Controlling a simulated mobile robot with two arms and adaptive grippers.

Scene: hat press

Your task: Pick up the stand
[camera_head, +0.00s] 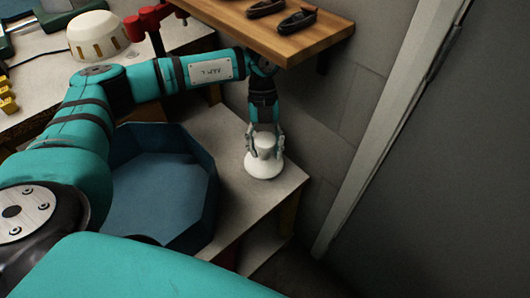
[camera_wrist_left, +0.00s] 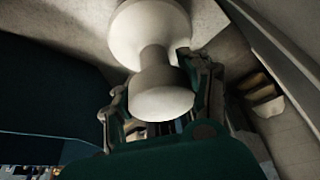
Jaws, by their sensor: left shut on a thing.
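The white stand (camera_head: 264,166) has a round, wide base and a narrower top. In the head view it is upright at the right end of the grey table, near the wall. My left gripper (camera_head: 265,142) reaches down from above and is shut on the stand's upper part. The left wrist view shows the stand (camera_wrist_left: 162,92) between the two fingers of my left gripper (camera_wrist_left: 155,110), with its narrow neck and wide base beyond. I cannot tell whether the base touches the table. My right gripper is not in view.
A dark blue octagonal bin (camera_head: 165,185) stands just left of the stand. A wooden shelf (camera_head: 300,42) with dark shoe-like items hangs above, close to my left arm. A white dome (camera_head: 97,36) and a red tool (camera_head: 150,20) are at the back left. The table (camera_head: 228,125) is bare around the stand.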

